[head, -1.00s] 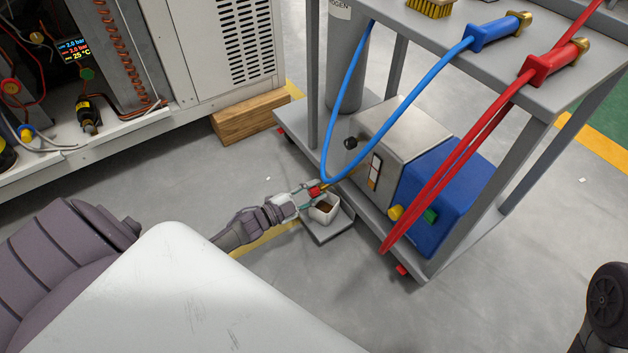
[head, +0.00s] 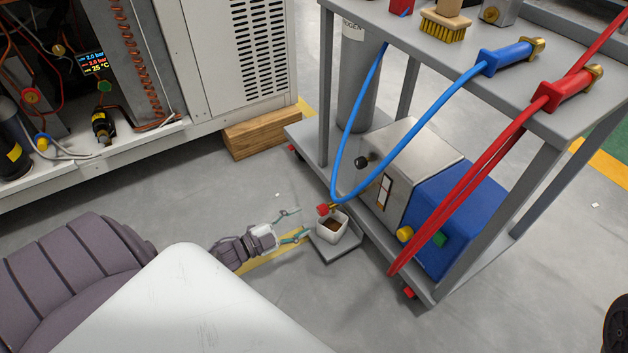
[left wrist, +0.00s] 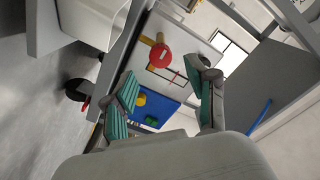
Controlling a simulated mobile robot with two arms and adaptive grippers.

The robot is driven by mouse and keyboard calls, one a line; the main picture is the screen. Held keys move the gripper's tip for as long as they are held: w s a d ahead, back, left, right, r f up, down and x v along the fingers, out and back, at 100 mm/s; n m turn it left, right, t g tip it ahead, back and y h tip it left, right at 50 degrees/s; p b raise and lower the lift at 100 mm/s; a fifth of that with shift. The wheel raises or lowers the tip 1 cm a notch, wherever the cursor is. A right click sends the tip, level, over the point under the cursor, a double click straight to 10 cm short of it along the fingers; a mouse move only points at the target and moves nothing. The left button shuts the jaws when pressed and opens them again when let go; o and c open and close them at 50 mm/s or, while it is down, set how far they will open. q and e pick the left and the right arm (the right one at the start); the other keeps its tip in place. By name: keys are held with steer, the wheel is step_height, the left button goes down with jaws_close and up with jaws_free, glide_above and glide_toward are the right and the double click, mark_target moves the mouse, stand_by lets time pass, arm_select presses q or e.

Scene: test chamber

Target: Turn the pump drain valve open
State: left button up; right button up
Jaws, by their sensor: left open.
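The pump drain valve has a red handle (head: 323,209) on a brass-coloured stem, low at the front of the pump (head: 415,160). In the left wrist view the red handle (left wrist: 160,56) looks like a round knob on the yellowish stem, above the middle. My left gripper (head: 297,223) is open and empty, just left of the handle and apart from it. In the left wrist view its green-padded fingers (left wrist: 166,78) are spread, with the handle beyond and between them. I cannot tell the valve's setting. My right gripper is out of view.
A blue hose (head: 340,150) hangs close above. The cart's grey frame (head: 480,268) and red hoses (head: 450,190) bound the right.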

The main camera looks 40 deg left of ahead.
arm_select(q)
steer(key=v, duration=0.4)
steer(key=shift+d, duration=0.1)
stand_by(0.4)
